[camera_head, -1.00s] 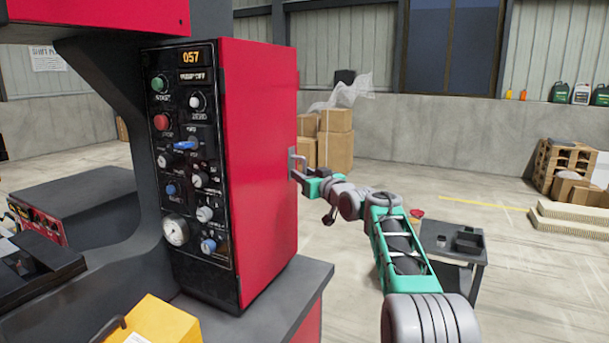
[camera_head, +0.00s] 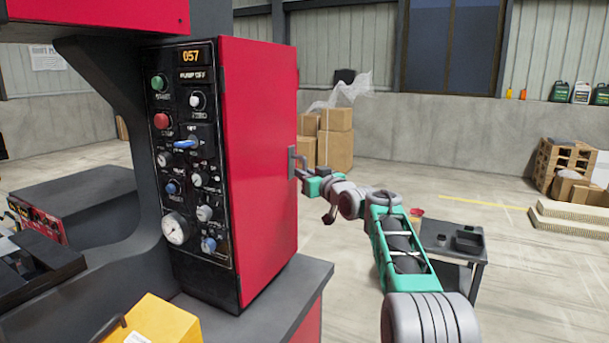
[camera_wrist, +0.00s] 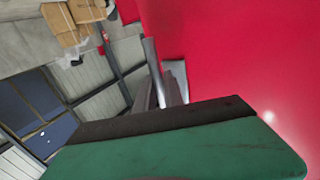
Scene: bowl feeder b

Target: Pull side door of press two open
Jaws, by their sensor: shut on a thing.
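The press side door (camera_head: 262,170) is the red panel on the right side of the black control cabinet. It looks closed against the cabinet, with no clear gap in view. A grey metal handle (camera_head: 293,162) stands out near the door's far edge. My gripper (camera_head: 299,173) is at this handle and shut on it. In the wrist view the handle (camera_wrist: 152,62) is a grey bar in front of the red door (camera_wrist: 240,60).
The control panel (camera_head: 190,150) has knobs, a gauge and a display reading 057. A yellow box (camera_head: 155,322) is at the lower left. A small dark cart (camera_head: 455,243) stands behind my arm. Cardboard boxes (camera_head: 335,150) stand by the wall. The floor to the right is mostly open.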

